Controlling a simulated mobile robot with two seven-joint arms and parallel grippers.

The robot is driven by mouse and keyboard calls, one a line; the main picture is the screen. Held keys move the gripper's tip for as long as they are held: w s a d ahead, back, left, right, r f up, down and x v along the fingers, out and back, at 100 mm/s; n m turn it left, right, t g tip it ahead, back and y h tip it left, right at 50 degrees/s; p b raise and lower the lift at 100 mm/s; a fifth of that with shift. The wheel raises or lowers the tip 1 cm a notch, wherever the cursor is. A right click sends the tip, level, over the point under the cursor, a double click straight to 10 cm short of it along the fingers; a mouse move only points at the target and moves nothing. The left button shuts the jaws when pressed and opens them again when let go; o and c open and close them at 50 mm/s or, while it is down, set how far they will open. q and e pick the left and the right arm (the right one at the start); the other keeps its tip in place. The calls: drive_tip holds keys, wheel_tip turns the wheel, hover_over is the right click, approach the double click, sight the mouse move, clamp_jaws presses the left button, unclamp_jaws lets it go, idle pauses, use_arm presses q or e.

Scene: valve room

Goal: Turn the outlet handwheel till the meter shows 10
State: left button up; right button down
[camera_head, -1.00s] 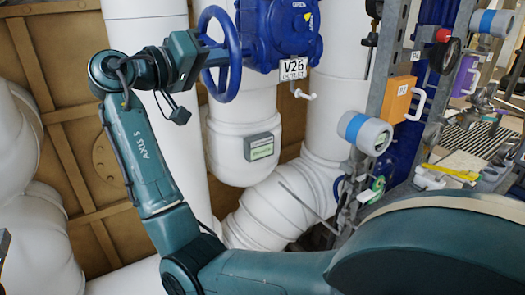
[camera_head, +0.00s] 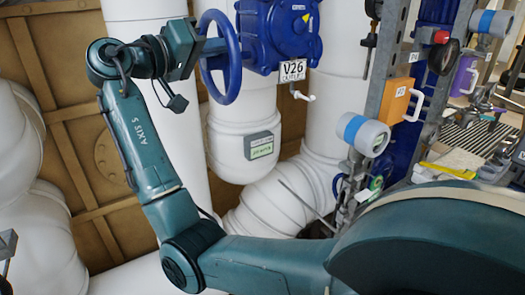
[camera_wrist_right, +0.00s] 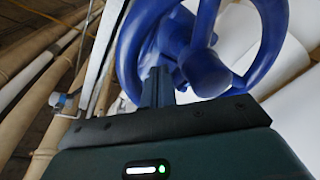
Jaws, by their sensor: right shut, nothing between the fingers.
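The blue outlet handwheel (camera_head: 233,75) stands on the blue valve body (camera_head: 280,35), above a plate (camera_head: 292,70) reading V26 OUTLET. A small grey meter (camera_head: 260,145) with a greenish display sits on the white pipe below; its figures are too blurred to read. My right gripper (camera_head: 207,46) is at the wheel's left side. In the right wrist view its fingers (camera_wrist_right: 160,85) are shut with nothing between them, in front of the wheel (camera_wrist_right: 128,60) and beside its hub (camera_wrist_right: 205,72). Whether they touch a spoke I cannot tell. A dark part at the left edge seems to be my left gripper (camera_head: 8,245).
White pipes (camera_head: 235,150) run below and beside the valve. A grey post with an orange box (camera_head: 396,100) and a blue-banded cylinder (camera_head: 365,134) stands to the right. A cluttered bench (camera_head: 465,155) is further right. Brown panelling (camera_head: 60,110) is behind.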

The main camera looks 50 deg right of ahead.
drive_tip(key=a, duration=1.2)
drive_tip(key=shift+w+f, duration=0.2)
drive_tip(key=shift+f, duration=0.1)
idle(0.4)
idle(0.5)
